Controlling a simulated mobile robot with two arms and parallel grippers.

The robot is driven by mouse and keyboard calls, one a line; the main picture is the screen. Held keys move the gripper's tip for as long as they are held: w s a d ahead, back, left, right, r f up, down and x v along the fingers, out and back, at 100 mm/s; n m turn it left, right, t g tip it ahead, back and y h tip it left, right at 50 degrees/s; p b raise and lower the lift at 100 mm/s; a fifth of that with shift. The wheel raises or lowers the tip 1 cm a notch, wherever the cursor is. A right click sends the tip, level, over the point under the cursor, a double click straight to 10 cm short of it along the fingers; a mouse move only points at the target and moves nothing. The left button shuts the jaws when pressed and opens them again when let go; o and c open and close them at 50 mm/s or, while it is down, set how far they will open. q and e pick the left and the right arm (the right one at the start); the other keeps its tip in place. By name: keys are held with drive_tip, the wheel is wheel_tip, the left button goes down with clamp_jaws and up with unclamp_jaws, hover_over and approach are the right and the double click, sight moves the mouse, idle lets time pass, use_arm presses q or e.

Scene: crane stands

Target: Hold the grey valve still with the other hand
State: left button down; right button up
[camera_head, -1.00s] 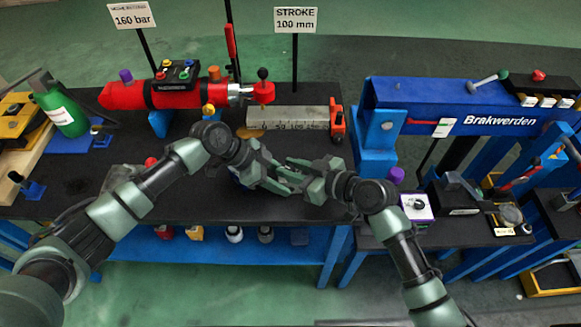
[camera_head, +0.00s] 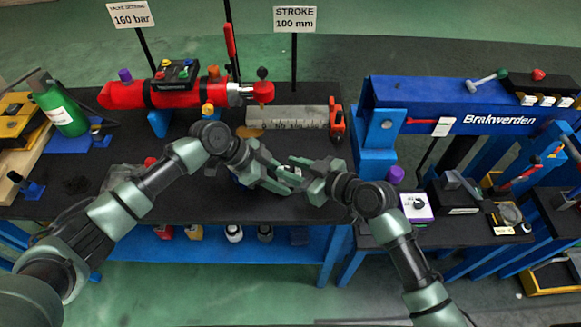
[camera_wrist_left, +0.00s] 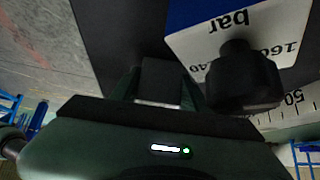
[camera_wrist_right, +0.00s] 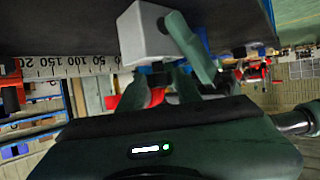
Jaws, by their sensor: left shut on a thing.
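The grey valve is a pale block (camera_wrist_right: 140,35) in the right wrist view, with a green finger of my left gripper against its side. A small pale part of it (camera_head: 290,177) shows between the two hands in the head view. My left gripper (camera_head: 275,178) is shut on it; in the left wrist view the fingers (camera_wrist_left: 160,85) close on a shaded dark block. Beside them is a black knob (camera_wrist_left: 240,80) in front of a "bar" dial plate (camera_wrist_left: 220,45). My right gripper (camera_head: 308,178) is just right of the valve, its fingers (camera_wrist_right: 160,90) apart and empty.
A blue beam (camera_head: 440,105) stands at the right.

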drive_tip(key=v, duration=1.1)
drive_tip(key=shift+s+d, duration=0.2)
drive_tip(key=shift+d, duration=0.1)
use_arm(q)
drive_tip(key=c, duration=0.6)
unclamp_jaws()
drive_tip(key=shift+c, duration=0.2)
drive_tip(key=v, duration=1.2)
drive_tip(key=shift+s, duration=0.1)
